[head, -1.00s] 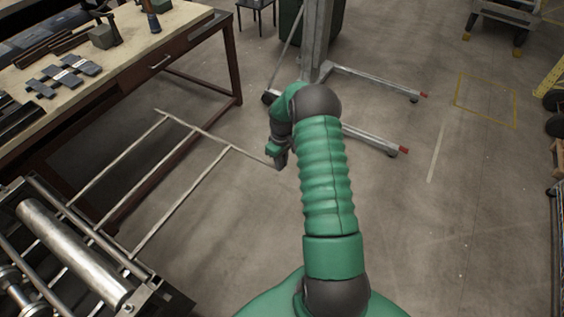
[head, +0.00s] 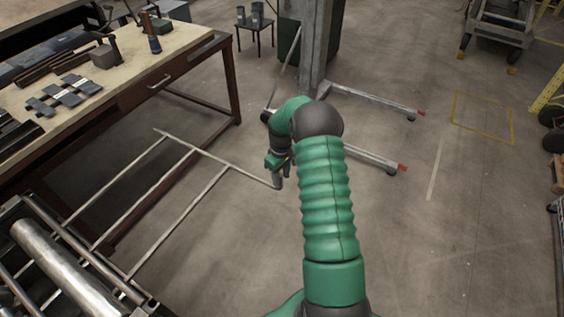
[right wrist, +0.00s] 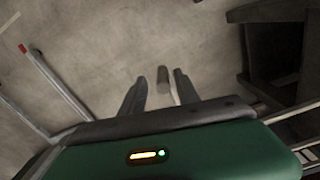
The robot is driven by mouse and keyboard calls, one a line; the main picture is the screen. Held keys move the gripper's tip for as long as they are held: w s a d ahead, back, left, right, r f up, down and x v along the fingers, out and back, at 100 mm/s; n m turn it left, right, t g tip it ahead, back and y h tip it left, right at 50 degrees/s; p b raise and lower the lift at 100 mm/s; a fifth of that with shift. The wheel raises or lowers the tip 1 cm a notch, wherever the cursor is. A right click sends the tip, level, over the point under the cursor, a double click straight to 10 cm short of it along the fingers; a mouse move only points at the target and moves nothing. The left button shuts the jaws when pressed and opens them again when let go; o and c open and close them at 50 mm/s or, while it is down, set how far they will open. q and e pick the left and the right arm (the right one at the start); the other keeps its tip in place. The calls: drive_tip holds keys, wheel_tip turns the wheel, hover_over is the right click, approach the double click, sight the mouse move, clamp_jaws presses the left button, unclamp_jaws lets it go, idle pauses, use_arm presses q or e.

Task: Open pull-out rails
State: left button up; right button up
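The pull-out rails (head: 178,221) are thin metal bars joined by an end crossbar (head: 225,164). They stick out from the roller machine (head: 62,268) at the lower left, over the floor. My right gripper (head: 280,179) is at the crossbar's near right end. In the right wrist view its two fingers (right wrist: 160,92) stand apart, with the bar's round end (right wrist: 163,76) showing between them. The bar looks closer to the right finger; I cannot tell whether they touch. My left gripper is not in view.
A workbench (head: 130,85) with tools and metal parts stands at the upper left, close to the rails. A grey lift stand (head: 313,50) with floor legs (head: 372,157) stands beyond my right arm.

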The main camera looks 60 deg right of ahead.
wheel_tip(320, 180, up, 14)
drive_tip(key=b, duration=0.1)
drive_tip(key=shift+d+f+b, duration=0.2)
drive_tip(key=shift+d+b, duration=0.1)
drive_tip(key=shift+b, duration=0.05)
